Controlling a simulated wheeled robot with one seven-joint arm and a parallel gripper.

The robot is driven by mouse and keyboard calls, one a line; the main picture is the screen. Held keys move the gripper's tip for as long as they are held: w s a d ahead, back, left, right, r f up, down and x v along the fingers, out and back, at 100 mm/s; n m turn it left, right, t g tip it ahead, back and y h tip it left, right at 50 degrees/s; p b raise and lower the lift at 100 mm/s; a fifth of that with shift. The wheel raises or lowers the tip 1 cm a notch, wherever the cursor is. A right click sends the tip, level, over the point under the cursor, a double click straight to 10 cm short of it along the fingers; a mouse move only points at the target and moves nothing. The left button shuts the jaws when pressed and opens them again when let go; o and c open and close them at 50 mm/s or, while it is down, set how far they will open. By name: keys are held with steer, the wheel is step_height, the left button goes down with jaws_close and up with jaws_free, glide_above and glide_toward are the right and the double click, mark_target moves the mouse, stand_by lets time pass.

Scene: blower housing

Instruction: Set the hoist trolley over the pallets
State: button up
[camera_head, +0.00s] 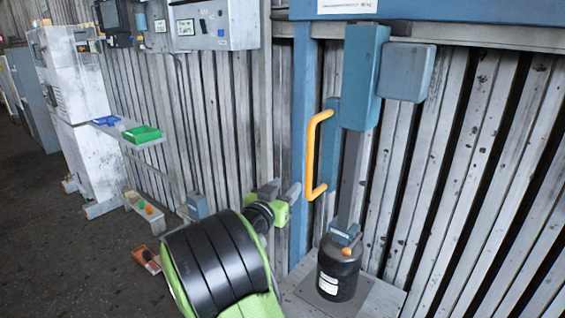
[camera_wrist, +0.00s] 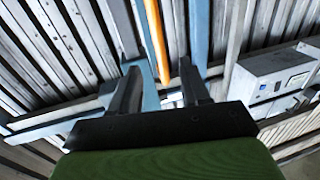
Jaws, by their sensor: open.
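I cannot make out any pallets for certain.
The cylinder rests on or just above a grey platform (camera_head: 375,300); I cannot tell which. A ribbed metal wall (camera_head: 480,150) and blue post (camera_head: 303,100) stand close behind. A shelf (camera_head: 150,143) with a green bin and white cabinets (camera_head: 75,75) are at the left. The dark floor there has free room.

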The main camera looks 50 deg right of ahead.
mark_target(308, 164)
steer(key=p+x, duration=0.1)
steer(key=x, duration=0.4)
steer(key=p+x, duration=0.2)
steer(key=x, duration=0.2)
steer(key=p+x, duration=0.1)
steer(key=x, duration=0.4)
steer(key=shift+s+d+r+p, duration=0.1)
steer(key=shift+s+d+p, duration=0.2)
steer(key=shift+d, duration=0.15)
steer(key=shift+w+d, duration=0.25)
steer(key=shift+d, duration=0.2)
jaws_close()
